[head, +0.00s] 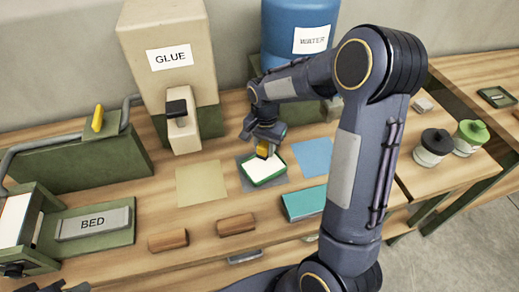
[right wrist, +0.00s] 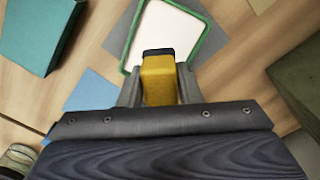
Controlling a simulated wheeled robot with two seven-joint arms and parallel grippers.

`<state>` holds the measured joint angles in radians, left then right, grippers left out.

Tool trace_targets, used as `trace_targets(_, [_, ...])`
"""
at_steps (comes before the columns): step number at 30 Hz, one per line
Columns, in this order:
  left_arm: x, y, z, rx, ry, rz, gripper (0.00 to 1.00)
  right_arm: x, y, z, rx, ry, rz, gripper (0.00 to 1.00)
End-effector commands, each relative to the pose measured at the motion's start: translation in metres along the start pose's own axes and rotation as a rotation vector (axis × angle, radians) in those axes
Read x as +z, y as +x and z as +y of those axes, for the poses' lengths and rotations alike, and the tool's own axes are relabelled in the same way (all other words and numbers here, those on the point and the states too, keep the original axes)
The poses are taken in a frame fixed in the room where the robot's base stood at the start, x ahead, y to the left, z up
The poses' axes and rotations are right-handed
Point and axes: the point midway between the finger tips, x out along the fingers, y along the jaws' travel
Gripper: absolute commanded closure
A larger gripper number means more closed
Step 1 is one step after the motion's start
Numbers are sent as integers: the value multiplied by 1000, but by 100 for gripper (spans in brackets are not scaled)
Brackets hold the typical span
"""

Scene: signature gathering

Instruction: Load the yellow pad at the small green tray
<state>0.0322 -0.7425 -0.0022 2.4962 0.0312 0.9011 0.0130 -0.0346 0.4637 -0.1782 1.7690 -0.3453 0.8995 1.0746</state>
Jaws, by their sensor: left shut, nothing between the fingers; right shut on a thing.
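The yellow pad (head: 262,149), a yellow block with a dark end, is gripped in my right gripper (head: 264,143). In the right wrist view the yellow pad (right wrist: 158,82) sits between the two grey fingers. The small green tray (head: 268,182) has a green rim and a white inside, and lies on a grey mat. The pad is over the tray's back part; I cannot tell whether it touches. The tray's rim (right wrist: 210,51) shows just beyond the pad in the right wrist view. Only a bit of my left gripper (head: 62,287) shows at the bottom left edge, shut and empty.
A yellow mat (head: 202,184) and a blue mat (head: 312,157) flank the tray. A teal block (head: 304,203) and two brown blocks (head: 236,224) lie nearer. The GLUE dispenser (head: 172,70) and WATER tank (head: 300,28) stand behind. The BED fixture (head: 92,222) is left.

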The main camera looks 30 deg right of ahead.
Motion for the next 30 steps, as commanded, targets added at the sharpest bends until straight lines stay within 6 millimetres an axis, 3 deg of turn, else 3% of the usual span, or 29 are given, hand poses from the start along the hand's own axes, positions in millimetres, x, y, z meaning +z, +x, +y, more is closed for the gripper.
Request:
trace_targets(8, [5, 9, -4, 0, 0, 0, 100, -2, 16, 0, 1, -6, -1, 87])
trace_targets(21, [18, 34, -16, 0, 0, 0, 100, -1, 58, 0, 1, -5, -1, 87])
trace_targets(30, [18, 36, -16, 0, 0, 0, 100, -2, 61, 0, 0, -5, 0, 87])
